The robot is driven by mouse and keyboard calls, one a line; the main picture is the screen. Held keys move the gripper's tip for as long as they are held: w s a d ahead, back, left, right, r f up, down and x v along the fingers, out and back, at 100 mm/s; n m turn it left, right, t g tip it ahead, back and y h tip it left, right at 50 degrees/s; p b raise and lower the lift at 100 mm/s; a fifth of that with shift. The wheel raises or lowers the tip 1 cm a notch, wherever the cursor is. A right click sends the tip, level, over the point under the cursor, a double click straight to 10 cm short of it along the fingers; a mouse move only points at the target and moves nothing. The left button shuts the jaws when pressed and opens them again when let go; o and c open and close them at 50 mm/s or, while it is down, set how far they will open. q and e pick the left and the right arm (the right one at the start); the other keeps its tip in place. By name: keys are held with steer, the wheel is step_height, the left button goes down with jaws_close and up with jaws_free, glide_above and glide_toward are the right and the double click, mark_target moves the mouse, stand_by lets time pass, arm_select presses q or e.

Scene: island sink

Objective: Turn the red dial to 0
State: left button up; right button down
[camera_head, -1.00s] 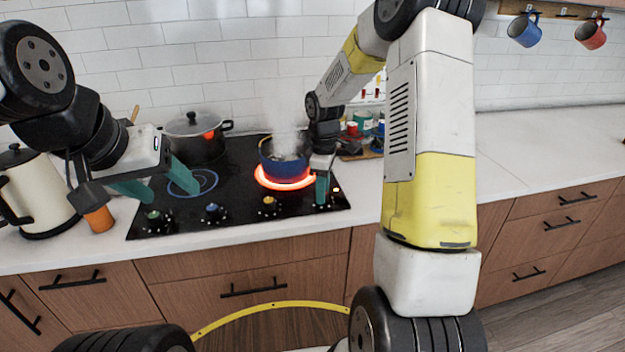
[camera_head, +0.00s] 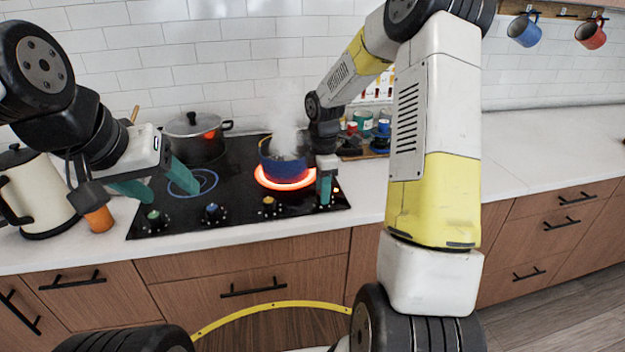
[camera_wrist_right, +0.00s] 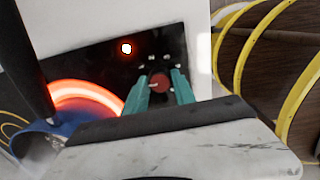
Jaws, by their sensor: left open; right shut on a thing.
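The red dial (camera_wrist_right: 160,83) shows in the right wrist view at the cooktop's front corner, between the two teal fingers of my right gripper (camera_wrist_right: 159,88). My right gripper is shut on it. In the head view the right gripper (camera_head: 325,188) is at the front right of the black cooktop (camera_head: 232,185) and hides the dial. White marks surround the dial, but I cannot read its setting. My left gripper (camera_head: 156,183) is open and empty over the left part of the cooktop.
A blue pot (camera_head: 284,164) steams on a glowing red burner (camera_head: 285,184) close to my right gripper. A dark lidded pot (camera_head: 196,137) stands behind. Green (camera_head: 154,217), blue (camera_head: 212,211) and yellow (camera_head: 268,204) dials line the front. A cream kettle (camera_head: 38,193) stands left. The right counter is clear.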

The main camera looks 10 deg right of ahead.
steer(key=shift+w+r, duration=0.1)
steer(key=c, duration=1)
jaws_free()
steer(key=shift+c, duration=0.2)
step_height(320, 180, up, 8)
steer(key=shift+f, duration=0.15)
steer(key=s+r+m+t, duration=0.2)
steer(key=s+r+m, duration=0.2)
steer(key=s+m, duration=0.2)
steer(key=s+a+r+m+t+y, duration=0.1)
steer(key=s+r+m, duration=0.4)
steer(key=s, duration=0.5)
steer(key=s+a+r+m+t+y, duration=0.1)
steer(key=s+r+m+t, duration=0.2)
steer(key=s+r+m, duration=0.2)
steer(key=s+m, duration=0.2)
steer(key=s, duration=0.1)
steer(key=shift+s, duration=0.25)
